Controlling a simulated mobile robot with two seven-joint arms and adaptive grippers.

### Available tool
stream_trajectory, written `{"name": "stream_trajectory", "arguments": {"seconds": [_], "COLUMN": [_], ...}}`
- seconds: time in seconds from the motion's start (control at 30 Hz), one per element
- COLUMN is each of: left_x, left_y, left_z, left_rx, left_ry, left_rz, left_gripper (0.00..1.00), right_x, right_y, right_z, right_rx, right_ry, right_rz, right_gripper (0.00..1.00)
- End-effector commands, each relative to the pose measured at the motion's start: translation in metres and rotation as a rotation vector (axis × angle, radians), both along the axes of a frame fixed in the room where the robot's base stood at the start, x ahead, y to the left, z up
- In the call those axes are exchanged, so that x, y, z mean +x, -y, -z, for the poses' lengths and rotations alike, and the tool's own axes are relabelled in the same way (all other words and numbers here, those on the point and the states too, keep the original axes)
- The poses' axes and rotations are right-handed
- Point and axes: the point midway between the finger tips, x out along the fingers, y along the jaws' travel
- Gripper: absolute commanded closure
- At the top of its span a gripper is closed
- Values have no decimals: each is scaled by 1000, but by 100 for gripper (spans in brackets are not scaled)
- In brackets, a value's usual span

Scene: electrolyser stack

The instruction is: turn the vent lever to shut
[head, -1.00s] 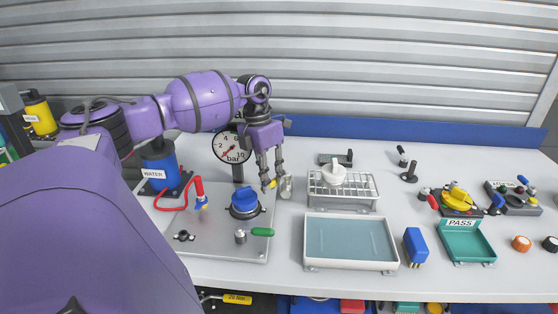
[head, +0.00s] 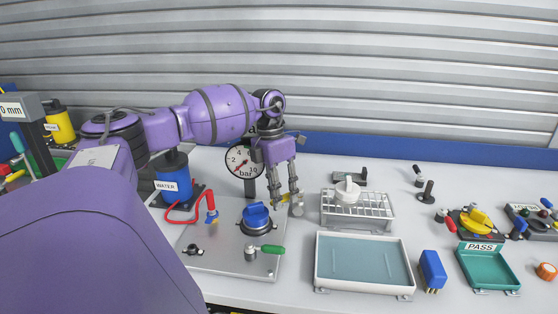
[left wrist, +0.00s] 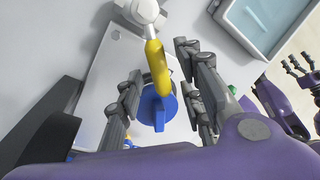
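A lever with a yellow handle (left wrist: 157,65) sits on a pale round fitting (left wrist: 145,12) in the left wrist view. In the head view the yellow handle (head: 282,198) is partly hidden by my fingers, beside the grey metal fitting (head: 297,207). My left gripper (head: 286,208) is open, pointing down, at the plate's back right corner. In the left wrist view, its fingers (left wrist: 160,95) stand apart on both sides of the yellow handle, with no clear contact. My right gripper (left wrist: 290,78) shows at the right edge of the left wrist view, fingers apart; it is out of the head view.
A blue knob (head: 256,216) stands on the grey plate (head: 217,262), with a green-handled lever (head: 270,250) in front. A pressure gauge (head: 243,160) stands behind. A wire rack (head: 372,211) and shallow tray (head: 365,289) are to the right.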

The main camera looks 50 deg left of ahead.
Motion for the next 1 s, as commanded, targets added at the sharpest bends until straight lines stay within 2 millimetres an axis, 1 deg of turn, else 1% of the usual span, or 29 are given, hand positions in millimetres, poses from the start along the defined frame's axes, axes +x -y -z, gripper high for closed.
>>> {"name": "stream_trajectory", "arguments": {"seconds": [0.23, 0.33, 0.47, 0.7, 0.8, 0.9, 1.0], "left_x": [0, 1, 1, 2, 2, 2, 1], "left_y": [0, -2, -7, -16, -19, -21, -23], "left_z": [-2, -9, -30, -81, -98, -110, -116], "left_rx": [0, 1, 3, 1, 0, 0, 0], "left_ry": [1, 3, 5, 5, 5, 3, 1], "left_rz": [0, -2, -2, -1, -1, -1, 0], "left_gripper": [65, 65, 65, 65, 65, 65, 65], "right_x": [-2, -1, -1, 0, 0, 0, 0], "right_y": [1, 1, 0, 0, 0, 0, 0], "right_z": [0, 0, 0, 0, 0, 0, 0], "right_rx": [0, 0, 1, 0, 0, 0, 0], "right_ry": [-2, -1, -1, 0, 0, 0, 0], "right_rz": [1, 1, 1, 0, 0, 0, 0], "right_gripper": [27, 27, 27, 27, 27, 27, 27]}}
